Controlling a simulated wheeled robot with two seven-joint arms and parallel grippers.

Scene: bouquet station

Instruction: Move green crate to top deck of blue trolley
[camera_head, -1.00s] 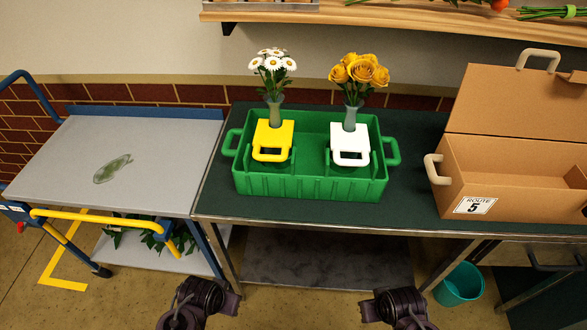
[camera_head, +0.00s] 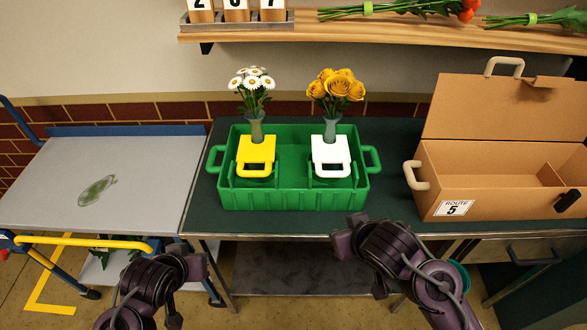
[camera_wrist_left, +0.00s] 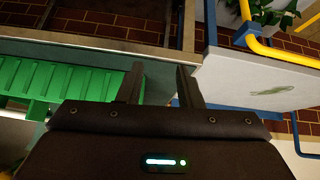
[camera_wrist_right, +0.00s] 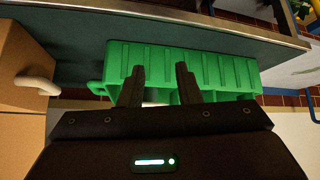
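The green crate (camera_head: 292,199) stands on the dark green top of the workbench (camera_head: 395,215), with a handle at each end. In it are a yellow carrier (camera_head: 256,150) with a vase of white daisies and a white carrier (camera_head: 331,152) with a vase of yellow roses. The blue trolley (camera_head: 120,130) stands left of the bench; its grey top deck (camera_head: 135,180) bears only a green oval mark. My left gripper (camera_wrist_left: 160,82) is open and empty, near the bench's front edge. My right gripper (camera_wrist_right: 159,78) is open and empty, with the crate beyond its fingers. Neither touches the crate.
An open cardboard box (camera_head: 500,190) marked Route 5 stands right of the crate. A wooden shelf (camera_head: 400,33) with flowers and number cards is on the wall behind. Yellow rails (camera_head: 85,242) run along the trolley's front.

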